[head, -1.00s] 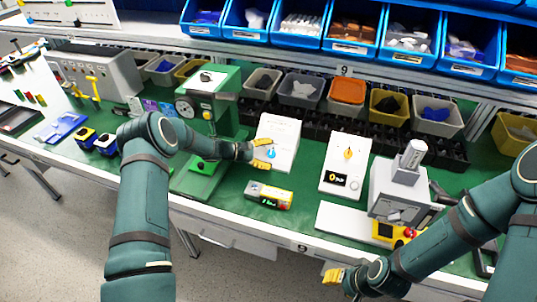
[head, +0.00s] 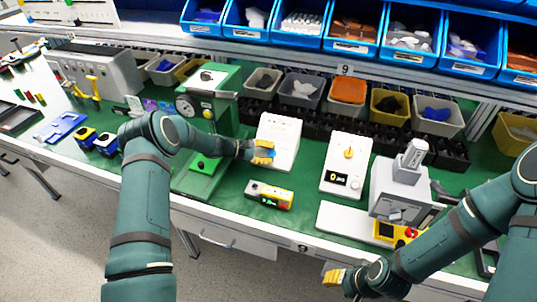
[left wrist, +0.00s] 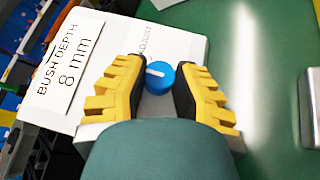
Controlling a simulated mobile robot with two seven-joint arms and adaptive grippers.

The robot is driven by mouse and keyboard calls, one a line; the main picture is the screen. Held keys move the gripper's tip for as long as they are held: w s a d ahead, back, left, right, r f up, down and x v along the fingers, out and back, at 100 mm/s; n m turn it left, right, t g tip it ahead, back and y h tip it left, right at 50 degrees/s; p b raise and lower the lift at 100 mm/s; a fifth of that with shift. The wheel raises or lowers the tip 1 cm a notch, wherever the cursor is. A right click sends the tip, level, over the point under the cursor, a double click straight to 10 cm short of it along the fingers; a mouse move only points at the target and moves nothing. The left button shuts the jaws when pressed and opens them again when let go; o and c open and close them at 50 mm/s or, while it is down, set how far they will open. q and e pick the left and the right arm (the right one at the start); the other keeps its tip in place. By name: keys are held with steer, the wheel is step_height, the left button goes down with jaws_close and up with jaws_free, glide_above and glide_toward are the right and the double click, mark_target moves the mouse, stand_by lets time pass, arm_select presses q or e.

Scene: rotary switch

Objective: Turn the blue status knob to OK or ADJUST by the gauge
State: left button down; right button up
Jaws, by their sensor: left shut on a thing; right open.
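The blue knob (left wrist: 160,77) sits on a white panel (left wrist: 185,35) printed "BUSH DEPTH 8 mm". A white line on the knob points left and slightly up in the left wrist view. The word "ADJUST" shows partly beyond the knob; no OK label is readable. My left gripper (left wrist: 157,90) is shut on the knob, a yellow finger on each side; it also shows in the head view (head: 264,153). A yellow and grey gauge-like device (head: 269,195) lies in front of the panel, its display too small to read. My right gripper (head: 334,277) is open and empty, off the bench's front edge.
A white box (head: 345,166) with an orange knob and black display stands right of the panel. A grey machine (head: 400,190) is farther right, a green press (head: 208,95) left. Bins line the back. Green bench surface is clear around the gauge.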

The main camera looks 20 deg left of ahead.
arm_select(q)
steer(key=shift+d+m+g+b, duration=0.15)
steer(key=shift+m+g+b, duration=0.2)
steer(key=shift+g, duration=0.25)
steer(key=c, duration=0.6)
jaws_free()
steer(key=shift+c, duration=0.2)
steer(key=v, duration=1.2)
